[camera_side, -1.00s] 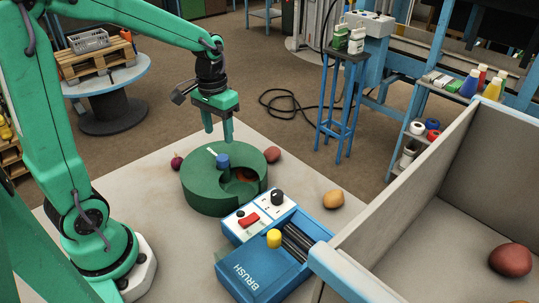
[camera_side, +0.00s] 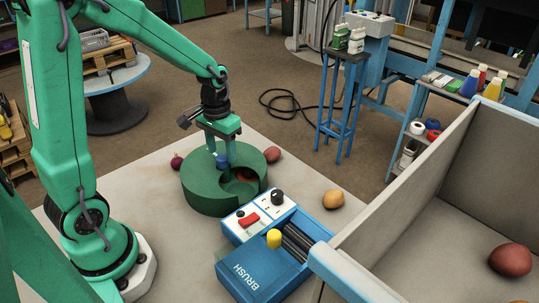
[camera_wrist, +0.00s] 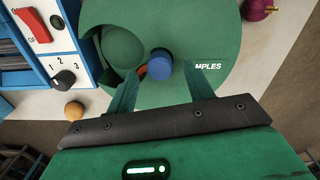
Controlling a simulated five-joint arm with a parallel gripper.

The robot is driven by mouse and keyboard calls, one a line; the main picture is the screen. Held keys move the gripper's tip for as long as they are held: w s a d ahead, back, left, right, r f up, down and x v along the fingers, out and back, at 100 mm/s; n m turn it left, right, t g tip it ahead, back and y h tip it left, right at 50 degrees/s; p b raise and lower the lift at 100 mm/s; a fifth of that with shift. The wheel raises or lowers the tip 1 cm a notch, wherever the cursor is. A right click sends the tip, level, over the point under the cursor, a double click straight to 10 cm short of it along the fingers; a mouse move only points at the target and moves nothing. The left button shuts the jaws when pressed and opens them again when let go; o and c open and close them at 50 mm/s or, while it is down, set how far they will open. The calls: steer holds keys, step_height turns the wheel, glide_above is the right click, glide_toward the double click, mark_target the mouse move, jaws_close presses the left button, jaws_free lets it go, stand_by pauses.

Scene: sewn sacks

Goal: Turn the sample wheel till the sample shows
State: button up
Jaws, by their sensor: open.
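The sample wheel is a green round drum (camera_side: 205,195) on the table, with a cut-out opening at its right side. A blue knob (camera_side: 222,161) stands up from its top. Something orange-brown (camera_side: 243,175) shows partly in the opening; most of it is hidden. My gripper (camera_side: 220,158) points down over the wheel with its fingers on either side of the knob. In the wrist view, the blue knob (camera_wrist: 159,64) lies between the two green fingers of my gripper (camera_wrist: 160,78), with a gap on both sides. The drum top (camera_wrist: 200,30) bears white lettering, partly cut off.
A blue brush machine (camera_side: 262,262) with a red switch, black dial and yellow knob stands close at the wheel's front right. Loose round vegetables lie around: an onion (camera_side: 177,162), a red potato (camera_side: 272,154) and a yellow one (camera_side: 333,199). A grey bin (camera_side: 375,235) fills the right.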

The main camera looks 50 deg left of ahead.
steer(key=shift+f, duration=0.85)
jaws_close()
steer(key=shift+m, duration=7.2)
